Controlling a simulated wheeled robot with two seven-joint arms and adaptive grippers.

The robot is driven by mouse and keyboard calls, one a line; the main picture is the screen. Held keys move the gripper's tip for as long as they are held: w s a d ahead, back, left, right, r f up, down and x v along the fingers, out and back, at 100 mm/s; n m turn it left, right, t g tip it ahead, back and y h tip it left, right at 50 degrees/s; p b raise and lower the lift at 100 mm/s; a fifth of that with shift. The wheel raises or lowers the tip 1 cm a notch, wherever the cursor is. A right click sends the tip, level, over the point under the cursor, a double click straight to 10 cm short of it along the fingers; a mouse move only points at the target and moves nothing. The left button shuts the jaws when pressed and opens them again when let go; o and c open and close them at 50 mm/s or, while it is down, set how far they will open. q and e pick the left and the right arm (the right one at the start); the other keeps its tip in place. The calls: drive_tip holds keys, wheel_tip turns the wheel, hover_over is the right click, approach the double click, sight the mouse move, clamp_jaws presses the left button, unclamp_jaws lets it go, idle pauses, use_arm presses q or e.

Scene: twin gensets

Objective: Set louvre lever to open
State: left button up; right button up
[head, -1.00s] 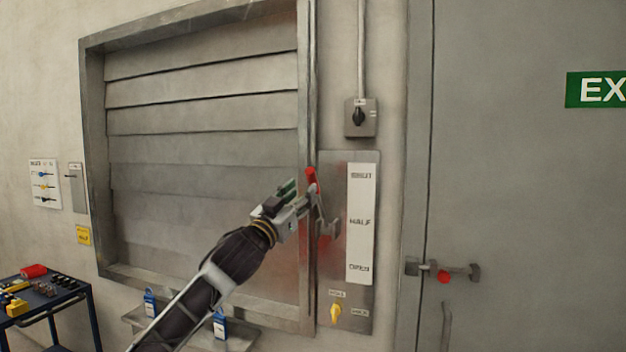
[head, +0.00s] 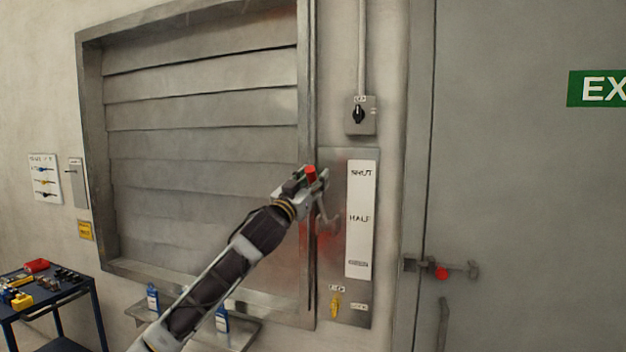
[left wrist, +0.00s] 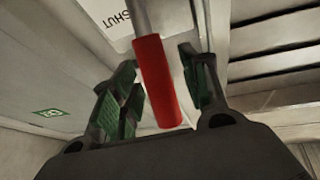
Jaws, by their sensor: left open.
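The louvre lever's red grip (head: 310,174) is up near the SHUT mark of the lever plate (head: 337,165). In the left wrist view the red grip (left wrist: 156,82) hangs from a grey rod between two green-padded fingers. My left gripper (head: 311,178) is open around the grip, with a visible gap on either side of it in the wrist view (left wrist: 160,90). The white label strip (head: 361,240) reads SHUT at the top and HALF at the middle; its lowest word is blurred. The louvre slats (head: 200,150) lie flat and closed-looking. My right gripper is not in view.
A yellow switch (head: 335,304) sits low on the lever plate, and a black rotary switch (head: 359,115) above it. A ledge with blue bottles (head: 152,298) is under the louvre. A grey door with a latch (head: 441,270) stands right. A tool cart (head: 50,300) is at left.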

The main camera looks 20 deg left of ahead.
use_arm(q)
clamp_jaws()
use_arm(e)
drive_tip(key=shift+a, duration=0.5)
